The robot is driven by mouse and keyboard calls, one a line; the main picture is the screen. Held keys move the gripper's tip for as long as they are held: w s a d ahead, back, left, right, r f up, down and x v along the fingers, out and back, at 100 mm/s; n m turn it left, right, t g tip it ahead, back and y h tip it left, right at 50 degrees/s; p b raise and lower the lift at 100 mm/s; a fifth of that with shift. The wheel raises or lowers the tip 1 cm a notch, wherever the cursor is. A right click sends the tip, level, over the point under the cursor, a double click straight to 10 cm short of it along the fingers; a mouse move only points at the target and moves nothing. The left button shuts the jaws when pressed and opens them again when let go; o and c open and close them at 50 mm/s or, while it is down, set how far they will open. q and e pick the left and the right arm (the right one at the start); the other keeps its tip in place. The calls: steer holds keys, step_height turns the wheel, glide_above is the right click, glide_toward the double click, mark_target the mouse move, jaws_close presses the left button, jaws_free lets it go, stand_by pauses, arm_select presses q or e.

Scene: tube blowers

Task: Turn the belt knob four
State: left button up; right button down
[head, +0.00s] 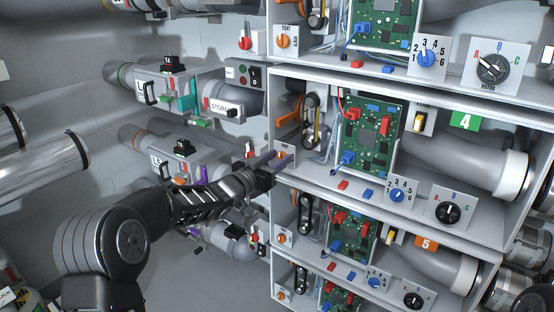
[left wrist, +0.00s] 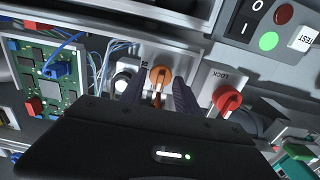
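An orange belt knob (left wrist: 160,76) on a white plate shows in the left wrist view, its handle pointing roughly toward my gripper. In the head view, the plate (head: 287,148) is at the left end of the shelf with the green 4 sign (head: 465,121), and the knob is mostly hidden by my gripper. My left gripper (head: 283,160) is at this plate. In the left wrist view, its two dark fingers (left wrist: 158,96) are apart, one on each side of the knob's handle. I cannot tell whether they touch it. My right gripper is not in view.
A red LOCK knob (left wrist: 229,98) sits close to the right finger in the left wrist view. A green circuit board (head: 368,135) and a pulley belt (head: 314,122) stand on this shelf. Similar orange knobs show above (head: 283,42) and below (head: 282,239).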

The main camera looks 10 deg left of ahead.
arm_select(q)
jaws_close()
stand_by(0.4)
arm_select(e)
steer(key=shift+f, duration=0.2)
arm_select(q)
steer(key=m+b, duration=0.4)
steer(key=m, duration=0.2)
steer(key=m+b, duration=0.4)
steer(key=m, duration=0.2)
steer(key=m+b, duration=0.4)
steer(key=m, duration=0.1)
steer(key=shift+d+f+m, duration=0.25)
steer(key=shift+f+m, duration=0.1)
steer(key=shift+m, duration=0.05)
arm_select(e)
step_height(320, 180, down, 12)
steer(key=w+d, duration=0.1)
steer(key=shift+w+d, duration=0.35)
arm_select(q)
steer(key=shift+b, duration=0.3)
jaws_free()
